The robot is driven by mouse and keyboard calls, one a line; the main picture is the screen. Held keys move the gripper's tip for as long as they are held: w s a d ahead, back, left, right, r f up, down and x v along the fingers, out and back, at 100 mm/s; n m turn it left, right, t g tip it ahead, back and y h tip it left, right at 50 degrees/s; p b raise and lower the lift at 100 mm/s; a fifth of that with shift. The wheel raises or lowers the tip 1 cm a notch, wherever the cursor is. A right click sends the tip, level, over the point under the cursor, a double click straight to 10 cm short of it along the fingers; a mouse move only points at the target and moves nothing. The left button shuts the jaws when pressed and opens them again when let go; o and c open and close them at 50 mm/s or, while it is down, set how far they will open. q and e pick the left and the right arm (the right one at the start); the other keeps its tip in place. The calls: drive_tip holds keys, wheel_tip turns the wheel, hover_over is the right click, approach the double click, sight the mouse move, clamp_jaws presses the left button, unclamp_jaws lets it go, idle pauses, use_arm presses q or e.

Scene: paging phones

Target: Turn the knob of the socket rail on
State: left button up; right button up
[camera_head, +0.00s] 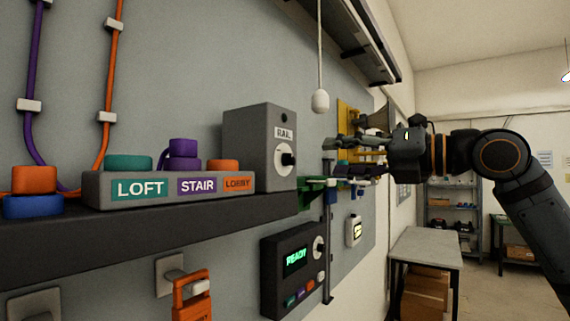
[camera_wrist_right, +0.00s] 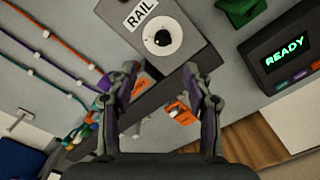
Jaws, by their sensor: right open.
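The socket rail's control is a grey upright box labelled RAIL (camera_head: 258,150), standing at the right end of the dark shelf. Its round black-and-white knob (camera_head: 287,159) is on the front face, and it also shows at the top of the right wrist view (camera_wrist_right: 162,40). My right gripper (camera_head: 328,162) is open and empty, to the right of the box and apart from the knob. In the right wrist view, the knob lies ahead of and between my spread fingertips (camera_wrist_right: 160,70). My left gripper is in neither view.
A socket strip labelled LOFT, STAIR and LOBBY (camera_head: 100,195) holds coloured plugs beside the box. A dark READY unit (camera_head: 292,265) is mounted below the shelf (camera_head: 150,235). A white pull (camera_head: 320,101) hangs above. A table (camera_head: 425,247) stands at the right.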

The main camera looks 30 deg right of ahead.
sight(293, 160)
drive_tip(key=p+x, duration=0.8)
drive_tip(key=x, duration=0.1)
drive_tip(key=shift+w+r, duration=0.2)
drive_tip(key=shift+w, duration=0.15)
drive_tip(key=shift+w+f+p, duration=0.2)
drive_tip(key=shift+w+p, duration=0.2)
drive_tip(key=shift+p, duration=0.1)
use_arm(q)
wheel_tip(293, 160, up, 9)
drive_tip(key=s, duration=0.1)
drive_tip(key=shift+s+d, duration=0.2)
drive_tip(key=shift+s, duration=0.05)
use_arm(e)
drive_tip(key=shift+f, duration=0.1)
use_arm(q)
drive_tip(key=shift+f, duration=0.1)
use_arm(e)
drive_tip(key=shift+c, duration=0.8)
clamp_jaws()
